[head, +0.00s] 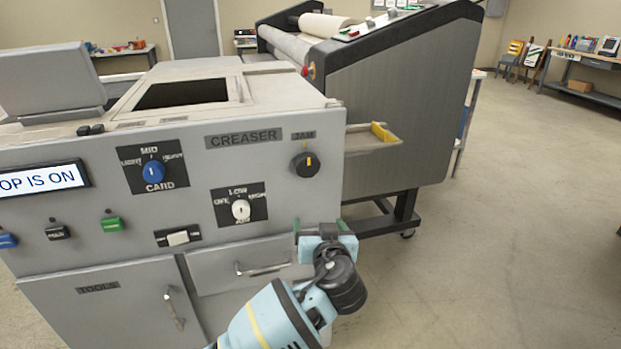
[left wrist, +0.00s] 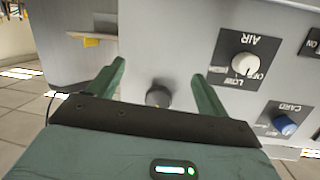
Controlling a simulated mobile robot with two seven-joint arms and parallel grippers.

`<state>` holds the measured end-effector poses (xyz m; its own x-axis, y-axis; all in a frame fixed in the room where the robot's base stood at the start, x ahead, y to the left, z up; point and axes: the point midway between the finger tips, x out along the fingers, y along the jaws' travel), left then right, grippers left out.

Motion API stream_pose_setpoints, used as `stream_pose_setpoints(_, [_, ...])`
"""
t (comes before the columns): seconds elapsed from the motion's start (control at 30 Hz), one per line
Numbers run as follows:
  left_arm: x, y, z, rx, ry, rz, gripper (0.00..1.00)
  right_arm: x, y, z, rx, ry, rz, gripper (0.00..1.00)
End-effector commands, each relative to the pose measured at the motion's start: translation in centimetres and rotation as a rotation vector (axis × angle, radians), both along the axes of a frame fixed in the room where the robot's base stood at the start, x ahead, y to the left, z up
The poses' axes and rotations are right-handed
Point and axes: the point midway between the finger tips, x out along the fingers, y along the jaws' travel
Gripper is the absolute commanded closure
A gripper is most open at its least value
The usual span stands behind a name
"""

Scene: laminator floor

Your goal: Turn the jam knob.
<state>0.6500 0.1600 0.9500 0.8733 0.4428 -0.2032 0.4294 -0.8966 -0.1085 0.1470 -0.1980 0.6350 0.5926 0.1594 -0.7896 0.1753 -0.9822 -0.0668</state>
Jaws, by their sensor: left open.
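The jam knob (head: 306,166) is a round black knob with a yellow mark pointing up, under the JAM label on the right of the grey creaser's front panel. My left gripper (head: 324,228) is open in front of the panel, below the knob in the head view. In the upside-down left wrist view, the dark knob (left wrist: 158,96) shows between the two spread green fingers of the gripper (left wrist: 159,72). The fingers look apart from the knob; the exact gap to it cannot be told. My right gripper is not in view.
The white AIR knob (head: 241,210) and blue CARD knob (head: 153,172) sit left of the jam knob. A drawer handle (head: 262,270) is below. A yellow-ended tray (head: 384,132) juts out at the right, by a large grey machine (head: 400,110). The floor at right is clear.

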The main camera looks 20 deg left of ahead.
Motion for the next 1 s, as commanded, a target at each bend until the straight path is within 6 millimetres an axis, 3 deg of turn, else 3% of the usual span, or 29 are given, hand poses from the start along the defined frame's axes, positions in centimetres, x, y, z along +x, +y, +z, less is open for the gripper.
stream_pose_setpoints(0.1, [1.5,0.4,4.6,0.010,-0.118,0.071,0.22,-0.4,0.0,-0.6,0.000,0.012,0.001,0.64])
stream_pose_setpoints(0.3, [2.2,0.8,8.5,0.010,-0.221,0.131,0.22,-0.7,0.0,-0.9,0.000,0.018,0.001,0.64])
stream_pose_setpoints(0.63, [2.9,1.3,9.1,0.011,-0.234,0.138,0.22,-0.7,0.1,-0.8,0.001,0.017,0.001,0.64])
stream_pose_setpoints(1.0, [7.0,4.2,9.1,0.012,-0.234,0.138,0.22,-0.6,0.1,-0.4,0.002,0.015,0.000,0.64])
